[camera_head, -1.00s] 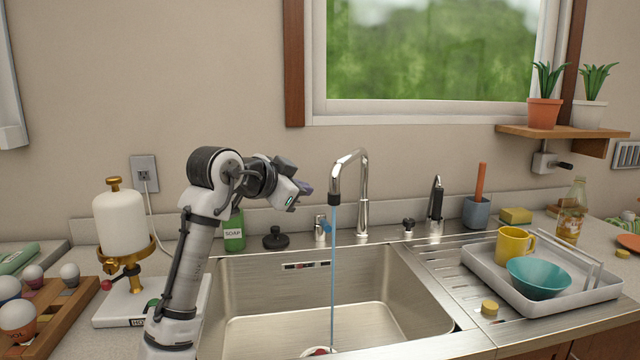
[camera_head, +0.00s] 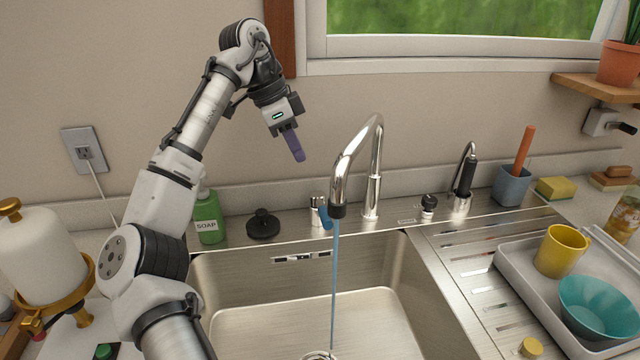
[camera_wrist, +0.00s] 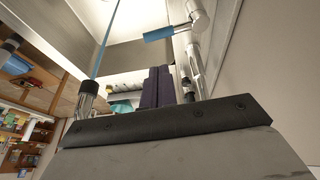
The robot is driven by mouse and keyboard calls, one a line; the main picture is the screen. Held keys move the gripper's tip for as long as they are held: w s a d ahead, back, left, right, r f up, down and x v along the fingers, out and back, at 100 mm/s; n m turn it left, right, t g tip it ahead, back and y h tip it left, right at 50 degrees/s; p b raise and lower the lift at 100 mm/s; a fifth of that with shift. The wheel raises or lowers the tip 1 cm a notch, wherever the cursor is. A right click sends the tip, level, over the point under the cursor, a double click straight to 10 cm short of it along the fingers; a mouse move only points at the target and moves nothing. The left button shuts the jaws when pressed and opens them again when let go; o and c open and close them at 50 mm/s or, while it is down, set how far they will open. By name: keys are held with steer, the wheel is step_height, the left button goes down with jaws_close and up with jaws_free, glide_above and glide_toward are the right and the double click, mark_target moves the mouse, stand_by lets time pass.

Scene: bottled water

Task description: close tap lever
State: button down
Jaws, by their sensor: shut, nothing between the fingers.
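The tap (camera_head: 360,165) is a chrome gooseneck behind the sink, and a blue stream of water (camera_head: 334,280) runs from its spout into the basin. The tap lever (camera_head: 324,217) is a blue handle on a short chrome post left of the spout. In the wrist view the blue lever (camera_wrist: 166,33) sticks out from its post near the top. My gripper (camera_head: 296,152) has purple fingers pressed together, pointing down, empty. It is above and a little left of the lever, apart from it. The fingers (camera_wrist: 158,80) also show in the wrist view.
The sink basin (camera_head: 360,305) lies below. A green soap bottle (camera_head: 208,220) and a black stopper (camera_head: 263,224) stand left of the lever. At right are a grey tray (camera_head: 535,300), a yellow mug (camera_head: 561,251) and a teal bowl (camera_head: 598,306).

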steer(key=p, duration=0.3)
glide_toward(323, 215)
steer(key=x, duration=0.6)
steer(key=shift+w+d+f, duration=0.2)
steer(key=shift+w+d, duration=0.05)
steer(key=shift+d, duration=0.05)
steer(key=f+t+b, duration=0.1)
steer(key=b, duration=0.2)
steer(key=shift+s+d+f, duration=0.1)
steer(key=shift+s+f, duration=0.05)
steer(key=shift+s, duration=0.05)
steer(key=shift+s+f+t+b, duration=0.1)
steer(key=shift+t+b, duration=0.2)
steer(key=shift+b, duration=0.05)
steer(key=shift+s+p, duration=0.1)
steer(key=shift+p, duration=0.2)
